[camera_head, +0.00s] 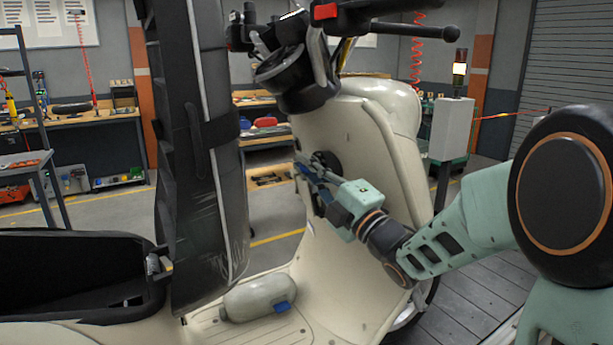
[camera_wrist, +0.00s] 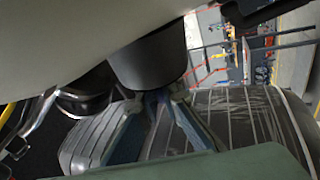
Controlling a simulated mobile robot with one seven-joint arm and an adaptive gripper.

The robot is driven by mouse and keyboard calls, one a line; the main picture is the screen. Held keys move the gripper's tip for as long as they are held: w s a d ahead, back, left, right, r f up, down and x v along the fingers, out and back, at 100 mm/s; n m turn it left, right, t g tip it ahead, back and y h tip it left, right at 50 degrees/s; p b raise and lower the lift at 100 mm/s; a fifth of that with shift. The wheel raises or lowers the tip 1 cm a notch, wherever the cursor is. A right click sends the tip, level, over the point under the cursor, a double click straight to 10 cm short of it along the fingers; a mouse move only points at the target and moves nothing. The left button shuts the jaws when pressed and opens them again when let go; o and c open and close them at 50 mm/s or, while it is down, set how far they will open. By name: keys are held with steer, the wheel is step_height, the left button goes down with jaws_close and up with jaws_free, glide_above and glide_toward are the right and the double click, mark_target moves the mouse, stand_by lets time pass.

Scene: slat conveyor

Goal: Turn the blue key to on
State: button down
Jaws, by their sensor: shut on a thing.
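A cream scooter (camera_head: 365,150) stands in front of me. A round black lock housing (camera_head: 328,163) sits on its inner front panel, and a dark cylinder (camera_wrist: 150,58) fills the upper middle of the wrist view. My gripper (camera_head: 303,168) reaches in from the right to this housing. In the wrist view its fingertips (camera_wrist: 158,97) meet just under the cylinder, shut on a small bluish piece that looks like the blue key. The key is mostly hidden by the fingers and housing. Its turn position cannot be told.
The raised black seat (camera_head: 200,150) stands upright left of my gripper, above the open storage bay (camera_head: 70,270). A grey-green container with a blue part (camera_head: 255,299) lies on the footboard. Handlebars (camera_head: 330,25) are above. A grey box on a post (camera_head: 452,130) stands behind.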

steer(key=shift+f+t+y+b, duration=0.15)
steer(key=shift+t+y+b, duration=0.4)
steer(key=shift+b, duration=2.95)
steer(key=shift+t+b, duration=0.25)
steer(key=shift+b, duration=0.25)
steer(key=shift+b, duration=1.45)
steer(key=t+y+b, duration=0.1)
steer(key=b, duration=0.3)
steer(key=t+b, duration=0.1)
steer(key=b, duration=0.3)
steer(key=shift+s+r+n+y, duration=0.3)
steer(key=shift+s+r+y, duration=0.05)
steer(key=shift+s, duration=0.05)
steer(key=shift+r+b, duration=0.15)
steer(key=shift+b, duration=0.25)
steer(key=c, duration=1.9)
jaws_free()
